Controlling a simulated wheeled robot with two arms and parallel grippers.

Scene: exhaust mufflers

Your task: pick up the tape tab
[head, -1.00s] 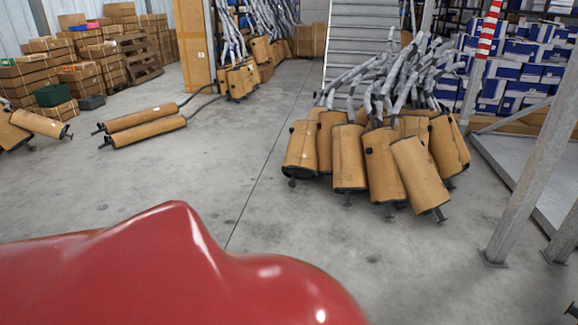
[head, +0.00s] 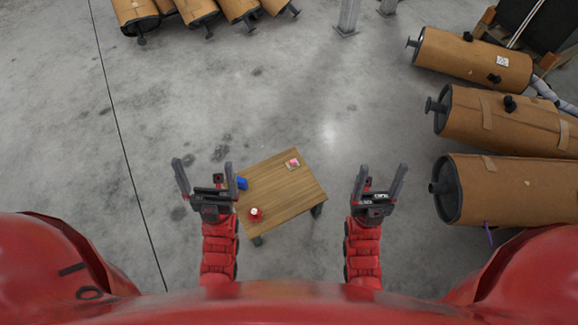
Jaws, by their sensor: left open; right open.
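A small wooden table (head: 285,195) stands on the floor between my two grippers. On it are a small pink and white piece (head: 293,163) near the far edge, a blue item (head: 242,183) at the left edge, and a red round item with a white top (head: 256,213) near the front left. I cannot tell for certain which is the tape tab. My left gripper (head: 203,167) is open and empty, left of the table in the picture. My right gripper (head: 382,171) is open and empty, to the table's right.
Wrapped brown mufflers (head: 510,190) lie along the right side, one with a thin purple strip (head: 488,232) at its lower edge. More mufflers (head: 200,12) are at the top left. Grey post feet (head: 348,18) stand at the top. The floor beyond the table is clear.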

